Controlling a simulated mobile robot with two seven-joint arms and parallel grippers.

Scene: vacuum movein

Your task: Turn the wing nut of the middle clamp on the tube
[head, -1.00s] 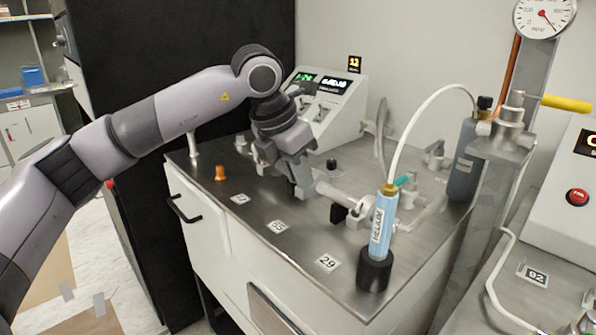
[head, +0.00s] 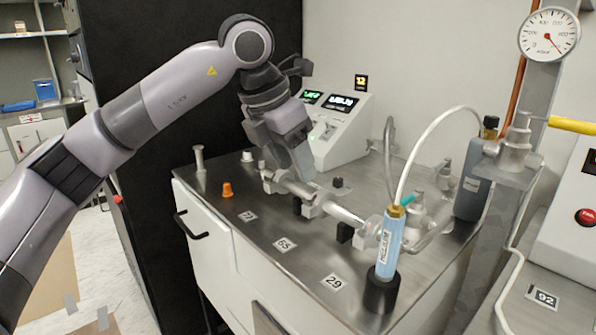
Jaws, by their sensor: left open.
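A metal tube (head: 341,214) runs across the steel cart top, from the left back toward the right. Clamps sit along it; the middle clamp (head: 312,207) shows just below my gripper, with a dark block beside it. Its wing nut is too small to make out. Another clamp (head: 268,181) is at the tube's left end, and one (head: 369,230) is at the right. My left gripper (head: 304,172) points down over the tube, left of and above the middle clamp. It is open, and its fingers partly hide the tube. I cannot tell whether they touch it. My right gripper is not in view.
A blue helium cylinder (head: 389,245) stands in a black base at the front right, with a white hose. A display box (head: 342,128) is behind. A gauge post (head: 521,190) rises at right. The front strip is mostly clear.

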